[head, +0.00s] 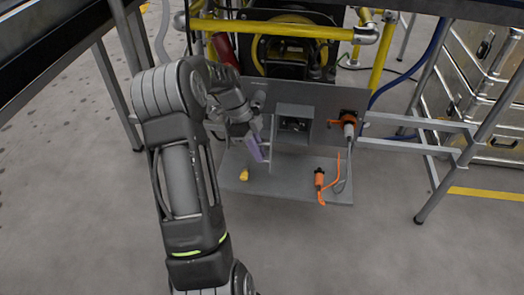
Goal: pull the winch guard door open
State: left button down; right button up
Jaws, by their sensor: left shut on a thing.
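My left gripper (250,128) is in front of the upright grey panel (325,97), left of a grey box-like housing (294,110). A dark winch-like unit with a yellow ring (259,51) stands behind the panel. A yellow tubular frame (272,29) crosses in front of it. I cannot clearly tell which part is the winch guard door. My right gripper is out of view.
A grey shelf (285,186) below the panel carries a yellow piece (244,174) and an orange connector (320,180). Another orange connector with a cable (349,122) is on the panel. Metal legs and rails stand at both sides, metal cases (480,90) at right. The front floor is clear.

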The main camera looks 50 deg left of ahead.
pick_arm(q)
jog(key=shift+s, duration=0.1)
jog(key=c, duration=1.8)
grip_release()
jog(key=p+v, duration=0.2)
jog(key=v, duration=0.5)
jog(key=shift+a+r+p, duration=0.2)
jog(key=shift+r+p, duration=0.15)
